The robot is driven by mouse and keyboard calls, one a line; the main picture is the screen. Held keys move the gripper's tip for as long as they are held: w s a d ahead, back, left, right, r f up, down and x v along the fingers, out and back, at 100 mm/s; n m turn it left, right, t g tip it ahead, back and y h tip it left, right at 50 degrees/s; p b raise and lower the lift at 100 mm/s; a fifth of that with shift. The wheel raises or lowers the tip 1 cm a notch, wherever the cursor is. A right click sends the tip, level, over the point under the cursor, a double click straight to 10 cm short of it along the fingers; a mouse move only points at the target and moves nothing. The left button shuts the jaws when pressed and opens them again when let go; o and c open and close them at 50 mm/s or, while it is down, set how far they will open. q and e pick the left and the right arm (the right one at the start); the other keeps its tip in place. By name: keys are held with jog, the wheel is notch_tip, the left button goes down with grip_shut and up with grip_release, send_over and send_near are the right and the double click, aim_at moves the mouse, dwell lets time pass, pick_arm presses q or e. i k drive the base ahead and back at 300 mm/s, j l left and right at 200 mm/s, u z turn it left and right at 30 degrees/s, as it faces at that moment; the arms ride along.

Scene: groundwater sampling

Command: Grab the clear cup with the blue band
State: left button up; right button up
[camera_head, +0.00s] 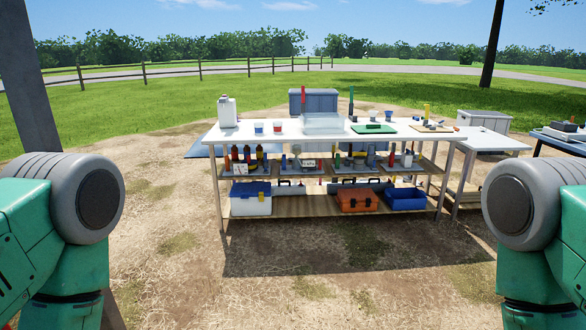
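A small clear cup with what looks like a blue band (259,128) stands on the left half of the white-topped table (240,136). Just right of it stands a similar cup with a reddish band (278,128). Both are small and far off, so fine detail is hard to tell. Parts of my green and grey arms show at the left and right edges, well short of the table. Neither of my grippers is in view.
A white jug (227,112) stands left of the cups, and a clear bin (322,124) stands right of them. A green board (373,129) lies farther right. Shelves below hold bottles and toolboxes, including an orange one (357,200). The dirt ground before the table is clear.

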aim_at(259, 127)
jog(key=i, duration=2.6)
jog(key=i+j+z, duration=0.1)
jog(key=i, duration=1.15)
